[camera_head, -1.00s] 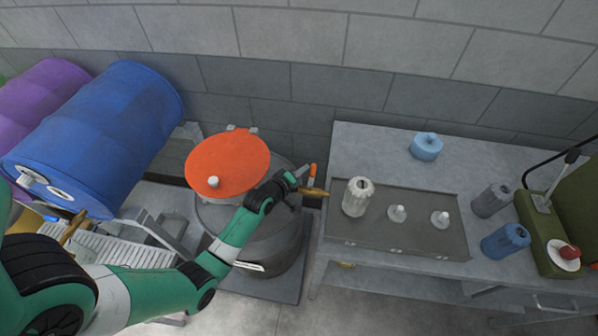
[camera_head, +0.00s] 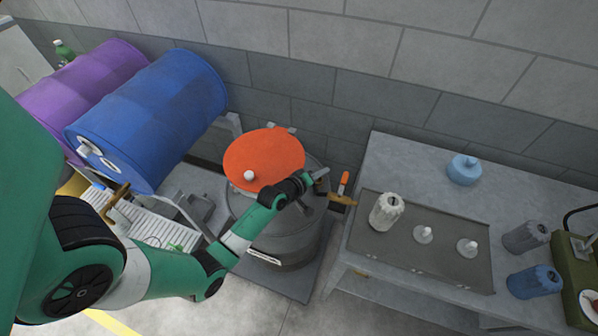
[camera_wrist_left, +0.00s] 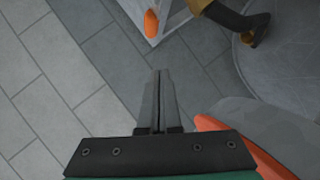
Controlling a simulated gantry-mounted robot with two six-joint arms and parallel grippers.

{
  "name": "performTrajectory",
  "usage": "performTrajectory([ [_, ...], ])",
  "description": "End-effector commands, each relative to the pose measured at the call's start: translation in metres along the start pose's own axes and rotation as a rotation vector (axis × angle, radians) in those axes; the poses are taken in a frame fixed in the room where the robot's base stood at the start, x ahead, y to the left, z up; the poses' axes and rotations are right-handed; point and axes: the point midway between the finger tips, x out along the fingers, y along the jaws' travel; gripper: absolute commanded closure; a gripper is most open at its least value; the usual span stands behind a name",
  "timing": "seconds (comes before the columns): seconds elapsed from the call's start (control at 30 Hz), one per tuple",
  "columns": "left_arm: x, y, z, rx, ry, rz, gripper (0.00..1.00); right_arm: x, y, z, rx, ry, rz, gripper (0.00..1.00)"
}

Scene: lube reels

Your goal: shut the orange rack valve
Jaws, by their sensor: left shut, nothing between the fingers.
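A small upright orange handle (camera_head: 344,179) stands just above a brass tap (camera_head: 341,199), between the drum and the bench. I take it for the orange valve, but its rack is hard to make out. My left gripper (camera_head: 321,173) is just left of the handle, apart from it, beside the orange lid. In the left wrist view, my left gripper (camera_wrist_left: 160,72) is shut and empty. An orange piece (camera_wrist_left: 152,22) shows beyond its tips, with a brass part (camera_wrist_left: 203,5) and a black nozzle to the right. My right gripper is out of view.
The orange lid (camera_head: 264,158) tops a grey drum (camera_head: 292,235). A blue drum (camera_head: 165,110) and a purple drum (camera_head: 85,85) lie at left, with another brass tap (camera_head: 117,203) below. The grey bench (camera_head: 410,160) at right holds several containers.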

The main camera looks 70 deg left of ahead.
Motion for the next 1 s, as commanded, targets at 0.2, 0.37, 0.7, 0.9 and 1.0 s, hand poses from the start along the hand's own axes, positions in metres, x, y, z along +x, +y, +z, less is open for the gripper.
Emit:
performTrajectory([
  [0.2,-0.059,-0.006,-0.015,-0.002,0.004,-0.003,1.00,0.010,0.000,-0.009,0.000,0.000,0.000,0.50],
  [0.37,-0.086,-0.009,-0.021,-0.002,0.003,-0.003,1.00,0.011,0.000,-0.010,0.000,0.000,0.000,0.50],
  [0.7,-0.096,-0.010,-0.022,0.000,0.000,-0.001,1.00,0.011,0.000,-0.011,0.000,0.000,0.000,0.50],
  [0.9,-0.096,-0.010,-0.021,0.001,-0.003,0.000,1.00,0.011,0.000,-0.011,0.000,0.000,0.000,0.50],
  [1.0,-0.091,0.005,-0.010,0.022,-0.030,0.029,1.00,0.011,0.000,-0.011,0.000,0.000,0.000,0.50],
])
